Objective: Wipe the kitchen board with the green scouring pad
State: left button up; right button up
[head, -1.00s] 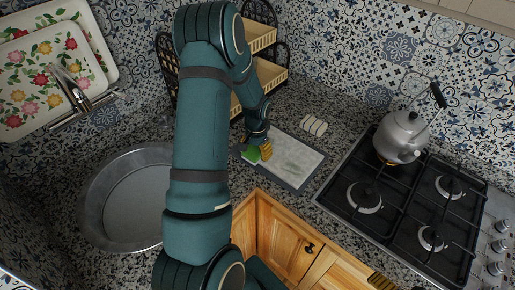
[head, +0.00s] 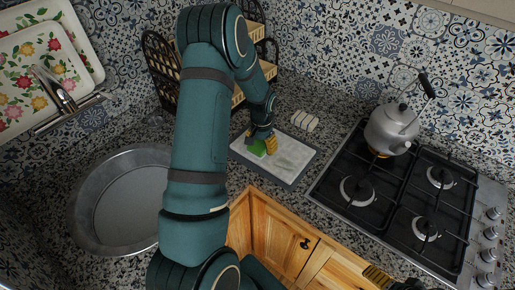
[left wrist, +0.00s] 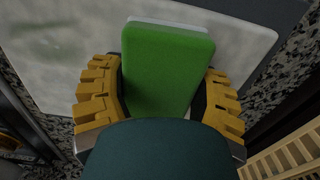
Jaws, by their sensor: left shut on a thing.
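The green scouring pad (head: 257,148) is at the left part of the pale kitchen board (head: 297,158), which lies on the counter. My left gripper (head: 266,144) is shut on the pad. In the left wrist view the pad (left wrist: 168,72), with a white layer at its far edge, sits between the yellow fingers, above or on the board (left wrist: 75,85); contact cannot be told. A faint greenish smear (left wrist: 42,48) shows on the board there. My right gripper (head: 377,277) is partly seen at the bottom edge, and its jaws are unclear.
A gas hob (head: 400,205) with a grey kettle (head: 391,129) stands right of the board. A white rolled item (head: 304,120) lies behind it. A dark rack (head: 160,62) stands behind my left arm, and a round metal sink (head: 122,200) is at left.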

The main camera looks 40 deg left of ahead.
aim_at(283, 149)
pick_arm(q)
jog(key=shift+w+a+b, duration=0.2)
jog(key=shift+w+b, duration=0.1)
jog(key=shift+w, duration=2)
jog(key=shift+w+d+r, duration=0.1)
jog(key=shift+w+d, duration=0.05)
jog(key=shift+d, duration=1.3)
jog(key=shift+s+d+f, duration=0.1)
jog(key=shift+s+d, duration=0.05)
jog(key=shift+s, duration=0.95)
jog(key=shift+s+d+f, duration=0.1)
jog(key=shift+s, duration=0.95)
jog(key=shift+s+d+r, duration=0.1)
jog(key=shift+s, duration=0.95)
jog(key=shift+s+d, duration=0.1)
jog(key=shift+s, duration=0.9)
jog(key=shift+w+d+b, duration=0.2)
jog(key=shift+d+b, duration=0.2)
jog(key=shift+d, duration=1.15)
jog(key=shift+w+a, duration=0.15)
jog(key=shift+w, duration=0.9)
jog(key=shift+w+a, duration=0.15)
jog(key=shift+w, duration=0.9)
jog(key=shift+w+a+b, duration=0.2)
jog(key=shift+w+b, duration=0.2)
jog(key=shift+w, duration=1.6)
jog(key=shift+d, duration=0.15)
